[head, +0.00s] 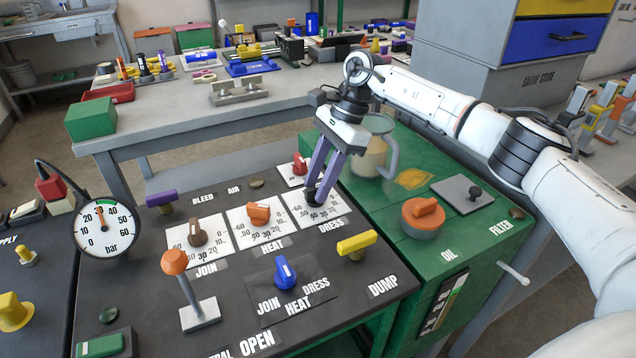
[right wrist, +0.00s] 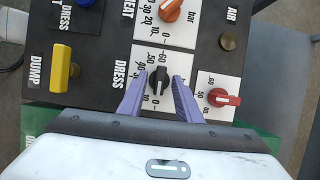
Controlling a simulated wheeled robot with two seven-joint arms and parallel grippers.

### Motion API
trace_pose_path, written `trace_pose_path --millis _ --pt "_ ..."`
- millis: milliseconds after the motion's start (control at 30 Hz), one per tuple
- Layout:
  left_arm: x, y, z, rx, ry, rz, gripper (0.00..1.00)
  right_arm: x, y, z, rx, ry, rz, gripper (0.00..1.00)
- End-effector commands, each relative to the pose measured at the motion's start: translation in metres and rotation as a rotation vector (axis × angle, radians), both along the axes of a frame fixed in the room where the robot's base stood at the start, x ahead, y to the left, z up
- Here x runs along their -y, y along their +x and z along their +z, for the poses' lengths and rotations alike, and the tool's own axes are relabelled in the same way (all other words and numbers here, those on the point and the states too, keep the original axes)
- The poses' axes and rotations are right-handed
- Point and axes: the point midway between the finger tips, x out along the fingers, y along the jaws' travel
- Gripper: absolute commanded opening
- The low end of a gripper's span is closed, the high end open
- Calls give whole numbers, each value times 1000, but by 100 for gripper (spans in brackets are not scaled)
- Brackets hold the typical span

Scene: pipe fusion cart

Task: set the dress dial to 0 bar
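The dress dial is a black knob (right wrist: 158,80) on a white scale plate marked in bar, with the DRESS label beside it in the right wrist view. In the head view its plate (head: 333,206) shows at the right end of the dial row, and the knob is mostly hidden by my fingers. My right gripper (right wrist: 159,95) has two purple fingers, one on each side of the knob, with visible gaps to it. It also shows in the head view (head: 315,185), reaching down over the plate. The exact pointer reading is unclear. My left gripper is not in view.
The heat dial (head: 259,214) with an orange knob and the join dial (head: 196,232) with a brown knob stand left of it. A small red knob (head: 300,164) is close behind. A yellow dump handle (head: 357,243) stands in front. A jug (head: 373,150) stands to the right.

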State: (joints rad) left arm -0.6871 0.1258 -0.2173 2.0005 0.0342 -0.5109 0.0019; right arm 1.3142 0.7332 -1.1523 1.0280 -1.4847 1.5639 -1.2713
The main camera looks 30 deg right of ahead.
Motion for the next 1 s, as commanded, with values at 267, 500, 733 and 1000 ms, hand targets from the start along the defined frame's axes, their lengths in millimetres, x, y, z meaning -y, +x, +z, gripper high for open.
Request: trace_pose_path --millis 267,500,733,1000 --pt "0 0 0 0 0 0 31 20 0 50 5 1 -3 31" --pt "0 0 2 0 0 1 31 34 -1 83 2 1 -1 31" --pt "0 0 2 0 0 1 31 37 -1 90 1 0 1 31" --pt "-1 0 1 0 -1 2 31 37 -1 90 0 0 1 31"
